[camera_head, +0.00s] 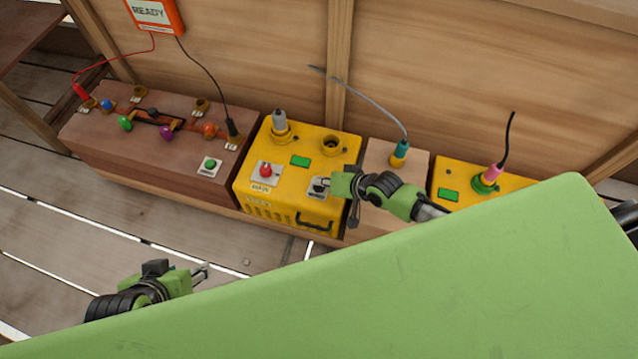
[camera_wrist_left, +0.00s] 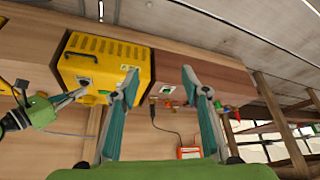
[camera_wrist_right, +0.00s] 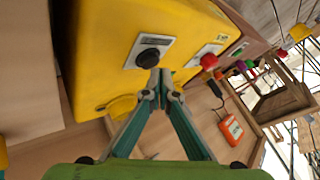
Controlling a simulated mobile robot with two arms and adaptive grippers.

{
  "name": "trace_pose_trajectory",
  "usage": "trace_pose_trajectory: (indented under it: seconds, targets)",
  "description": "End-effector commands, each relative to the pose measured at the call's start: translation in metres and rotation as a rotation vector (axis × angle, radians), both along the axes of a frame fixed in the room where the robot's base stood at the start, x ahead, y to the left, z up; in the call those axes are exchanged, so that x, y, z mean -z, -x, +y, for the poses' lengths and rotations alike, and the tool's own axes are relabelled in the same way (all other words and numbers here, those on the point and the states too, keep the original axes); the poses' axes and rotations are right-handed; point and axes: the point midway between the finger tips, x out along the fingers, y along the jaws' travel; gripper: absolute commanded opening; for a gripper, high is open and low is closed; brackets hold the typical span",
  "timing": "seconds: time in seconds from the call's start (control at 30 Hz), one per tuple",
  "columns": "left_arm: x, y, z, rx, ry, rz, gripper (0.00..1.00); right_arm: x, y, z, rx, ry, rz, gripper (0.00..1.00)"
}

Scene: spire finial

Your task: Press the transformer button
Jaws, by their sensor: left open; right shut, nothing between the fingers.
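A yellow box (camera_head: 285,210) on the bench has a red button (camera_head: 265,171) on a pale plate and a black round button (camera_head: 318,187) on another plate to its right. My right gripper (camera_head: 330,184) is shut and empty, with its tips beside the black button. In the right wrist view the black button (camera_wrist_right: 149,57) sits just beyond the closed fingertips (camera_wrist_right: 160,76); I cannot tell whether they touch. My left gripper (camera_head: 203,272) is open and empty, low on the left in front of the boxes. Its spread fingers (camera_wrist_left: 160,78) show in the left wrist view.
A brown box (camera_head: 150,165) with coloured plugs and a green button (camera_head: 211,164) stands left. An orange READY display (camera_head: 154,14) is on the wall. A wooden block (camera_head: 380,160) with a teal plug and another yellow box (camera_head: 465,180) stand right. Floor at front left is clear.

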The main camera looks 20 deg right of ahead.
Motion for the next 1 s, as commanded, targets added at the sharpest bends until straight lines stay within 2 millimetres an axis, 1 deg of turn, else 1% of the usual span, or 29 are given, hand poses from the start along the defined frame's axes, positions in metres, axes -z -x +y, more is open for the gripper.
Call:
trace_pose_trajectory:
  seconds: [0.2,0.63,1.0]
  targets:
    - [0.004,0.015,0.003,-0.002,-0.011,0.058,0.42,-0.003,0.0,0.0,0.0,0.0,0.0,0.0]
    - [0.007,0.036,0.011,-0.006,-0.034,0.145,0.42,-0.006,0.0,0.0,0.0,0.0,0.0,0.0]
    - [0.008,0.038,0.01,-0.011,-0.031,0.154,0.42,-0.007,0.0,0.0,0.0,0.0,0.0,0.0]
